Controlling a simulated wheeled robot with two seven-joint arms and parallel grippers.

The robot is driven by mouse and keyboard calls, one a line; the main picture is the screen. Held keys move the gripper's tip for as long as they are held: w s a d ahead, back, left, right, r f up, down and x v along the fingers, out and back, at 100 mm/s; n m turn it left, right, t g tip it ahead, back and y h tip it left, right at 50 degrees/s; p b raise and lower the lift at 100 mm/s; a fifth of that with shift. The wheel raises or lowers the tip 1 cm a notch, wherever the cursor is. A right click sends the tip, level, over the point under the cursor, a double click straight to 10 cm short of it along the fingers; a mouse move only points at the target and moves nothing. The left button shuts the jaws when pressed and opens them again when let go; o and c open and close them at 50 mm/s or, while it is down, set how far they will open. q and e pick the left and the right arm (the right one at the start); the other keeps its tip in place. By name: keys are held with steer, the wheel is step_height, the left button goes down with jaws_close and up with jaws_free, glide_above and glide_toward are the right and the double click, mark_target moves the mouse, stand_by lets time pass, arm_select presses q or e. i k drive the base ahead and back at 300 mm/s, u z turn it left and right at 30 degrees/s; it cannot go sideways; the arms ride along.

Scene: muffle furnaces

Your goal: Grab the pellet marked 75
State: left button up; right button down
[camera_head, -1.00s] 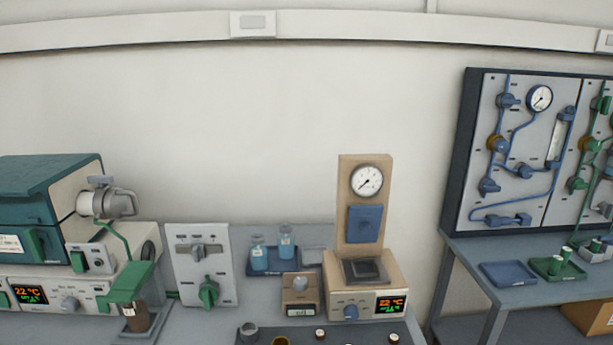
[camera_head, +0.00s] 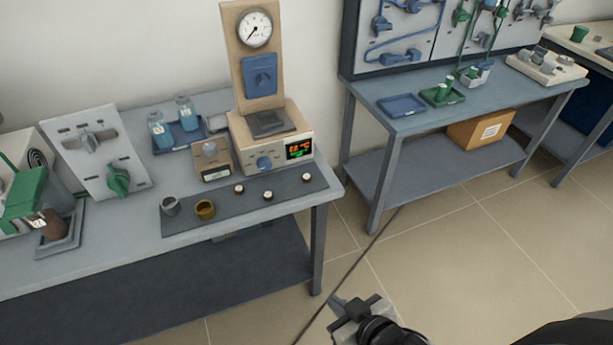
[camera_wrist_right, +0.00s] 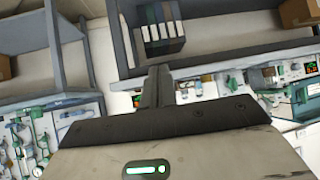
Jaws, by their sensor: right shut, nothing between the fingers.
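Three small dark pellets with pale tops stand in the head view on a dark mat (camera_head: 240,208) at the bench's front edge: a left one (camera_head: 239,189), a middle one (camera_head: 268,195) and a right one (camera_head: 307,178). Their markings are too small to read, so I cannot tell which is 75. My right gripper (camera_head: 340,303) is at the bottom of the head view, in front of the bench and well away from the pellets. Its fingers (camera_wrist_right: 158,82) are shut and empty in the right wrist view. My left gripper is not in view.
A grey cup (camera_head: 170,205) and a brass-coloured cup (camera_head: 205,209) stand on the mat left of the pellets. A beige press (camera_head: 285,148) with a gauge stands behind them. A second bench (camera_head: 450,122) is at the right. Floor between is open.

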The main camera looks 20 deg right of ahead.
mark_target(306, 178)
steer(key=z, duration=1.1)
steer(key=i, duration=0.35)
steer(key=u, duration=0.75)
